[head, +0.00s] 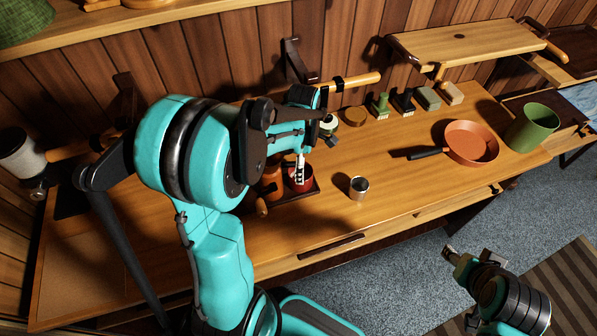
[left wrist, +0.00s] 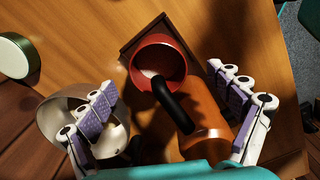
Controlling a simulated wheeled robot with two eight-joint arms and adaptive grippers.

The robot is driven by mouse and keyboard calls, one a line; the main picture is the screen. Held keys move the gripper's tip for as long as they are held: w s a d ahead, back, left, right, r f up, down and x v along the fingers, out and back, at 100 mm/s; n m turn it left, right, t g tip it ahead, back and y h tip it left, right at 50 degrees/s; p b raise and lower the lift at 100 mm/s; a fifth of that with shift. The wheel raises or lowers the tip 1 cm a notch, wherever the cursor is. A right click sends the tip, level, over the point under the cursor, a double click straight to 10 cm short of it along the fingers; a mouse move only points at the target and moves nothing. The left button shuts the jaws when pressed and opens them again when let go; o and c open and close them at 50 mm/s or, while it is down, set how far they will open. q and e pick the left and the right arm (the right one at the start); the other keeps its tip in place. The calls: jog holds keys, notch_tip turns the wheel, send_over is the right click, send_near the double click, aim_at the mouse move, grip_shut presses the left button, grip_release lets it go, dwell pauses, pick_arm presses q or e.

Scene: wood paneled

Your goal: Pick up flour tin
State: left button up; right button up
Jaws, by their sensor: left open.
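A red open-topped tin (head: 307,184) with pale contents, apparently the flour tin, stands on a small dark tray (head: 285,197). It also shows in the left wrist view (left wrist: 143,56), with a black curved handle in front of its rim. An orange container (head: 270,177) is close beside it and also shows in the left wrist view (left wrist: 208,127). My left gripper (head: 316,162) is open above them. In the left wrist view its fingers (left wrist: 166,80) are spread on either side, with nothing held. My right gripper (head: 452,256) is low at the right, away from the desk; its jaw opening is unclear.
A small metal cup (head: 359,188) stands right of the tray. An orange pan (head: 471,143) and green pot (head: 532,127) are farther right. A metallic round vessel (left wrist: 55,118) lies beside one left finger. The desk's front middle (head: 400,195) is clear.

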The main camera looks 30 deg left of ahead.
pick_arm(q)
jog(key=f, duration=0.2)
jog(key=f+b, duration=0.1)
jog(key=f, duration=0.2)
jog(key=f+b, duration=0.1)
jog(key=f, duration=0.1)
jog(key=shift+w+a+f, duration=0.1)
jog(key=shift+a+f, duration=0.15)
jog(key=shift+c, duration=0.3)
jog(key=c, duration=1.2)
